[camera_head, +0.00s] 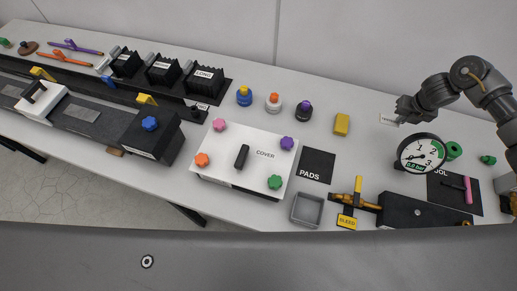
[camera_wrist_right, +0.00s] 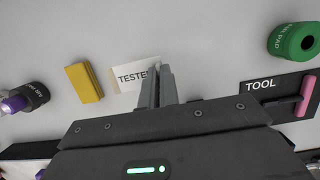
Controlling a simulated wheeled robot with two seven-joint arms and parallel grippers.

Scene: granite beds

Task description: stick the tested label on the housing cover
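The tested label (camera_wrist_right: 130,77) is a small pale card with dark lettering. In the head view the label (camera_head: 388,119) shows at the back right, just left of my right gripper (camera_head: 400,112). In the right wrist view the fingers of my right gripper (camera_wrist_right: 158,85) are close together at the label's right end and hide its last letter. They look shut on that end; the grip itself is hidden. The housing cover (camera_head: 225,153) is a white plate marked COVER, with a black handle and pink, purple, orange and green knobs. My left gripper is not in view.
A yellow block (camera_head: 341,124) stands left of the label. A pressure gauge (camera_head: 421,153), a green AIR PAD roll (camera_wrist_right: 293,42) and a TOOL mat (camera_head: 440,195) lie nearer or to the right. A black PADS mat (camera_head: 316,160) and grey tray (camera_head: 307,211) sit beside the cover.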

